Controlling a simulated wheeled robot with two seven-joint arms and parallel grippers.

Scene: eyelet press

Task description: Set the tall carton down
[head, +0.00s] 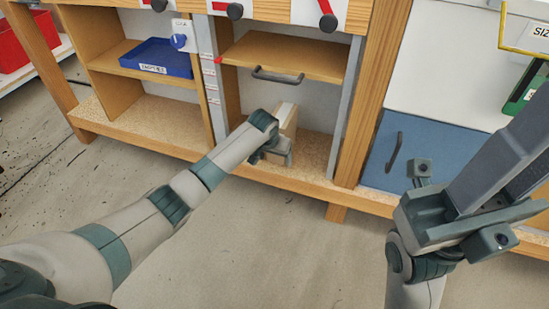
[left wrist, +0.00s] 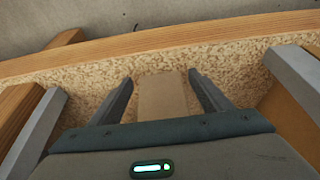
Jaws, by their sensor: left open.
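The tall carton (head: 287,116) is a tan box standing in the lower middle compartment of the wooden bench. My left gripper (head: 277,150) reaches into that compartment from the front and hides the carton's lower part in the head view. In the left wrist view the carton (left wrist: 161,97) lies between the two grey fingers, with a visible gap on each side. The left gripper (left wrist: 162,95) is open. The carton appears to rest on the chipboard floor (left wrist: 230,62), but its base is hidden. My right gripper (head: 500,190) is raised at the right; its fingertips run out of frame.
A raised wooden panel with a grey handle (head: 277,75) hangs above the carton. Grey side posts (head: 345,105) and a wooden front edge (left wrist: 150,42) bound the compartment. A blue tray (head: 157,57) sits on the left shelf. A blue drawer (head: 420,150) is at the right.

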